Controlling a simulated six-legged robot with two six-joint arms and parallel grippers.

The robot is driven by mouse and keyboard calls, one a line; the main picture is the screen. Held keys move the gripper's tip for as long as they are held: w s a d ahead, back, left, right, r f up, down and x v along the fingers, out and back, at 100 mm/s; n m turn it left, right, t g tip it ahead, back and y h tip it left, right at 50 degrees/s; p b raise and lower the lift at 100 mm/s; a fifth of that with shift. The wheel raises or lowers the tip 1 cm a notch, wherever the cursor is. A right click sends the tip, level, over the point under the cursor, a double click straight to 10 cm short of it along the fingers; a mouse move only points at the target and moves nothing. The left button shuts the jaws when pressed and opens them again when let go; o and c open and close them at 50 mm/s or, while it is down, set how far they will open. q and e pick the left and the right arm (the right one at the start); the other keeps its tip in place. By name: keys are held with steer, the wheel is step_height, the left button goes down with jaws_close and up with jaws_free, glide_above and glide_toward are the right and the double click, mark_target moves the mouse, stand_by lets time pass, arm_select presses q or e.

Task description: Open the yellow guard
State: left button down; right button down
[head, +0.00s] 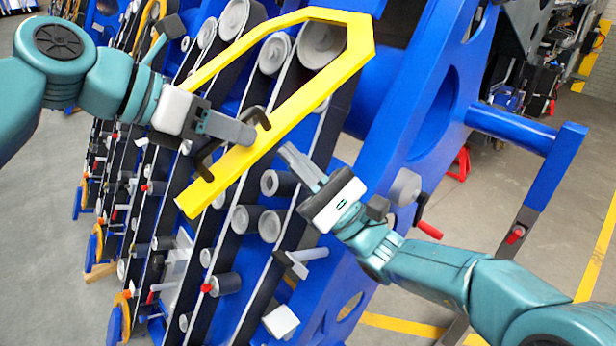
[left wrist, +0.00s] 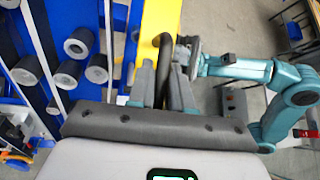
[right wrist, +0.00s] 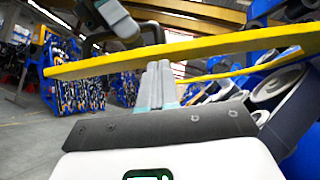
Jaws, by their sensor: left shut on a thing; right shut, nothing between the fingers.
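The yellow guard (head: 290,98) is a bent bar frame that slants across the blue chassis in the head view. A black handle (head: 207,160) is fixed to its lower part. My left gripper (head: 252,139) is at the handle; in the left wrist view its fingers (left wrist: 162,88) are closed around the black handle (left wrist: 163,50), with the yellow guard (left wrist: 153,22) behind. My right gripper (head: 284,150) is shut and empty, just right of and below the guard. In the right wrist view its closed fingers (right wrist: 157,82) point up at the yellow bar (right wrist: 210,46).
The blue chassis (head: 400,110) carries several grey rollers (head: 270,222) and black belts below the guard. A red-handled lever (head: 428,230) sticks out near my right forearm. A blue bar (head: 512,130) juts out at right. Open floor lies to the right.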

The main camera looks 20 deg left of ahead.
steer(key=shift+s+a+r, duration=0.1)
steer(key=shift+r, duration=0.2)
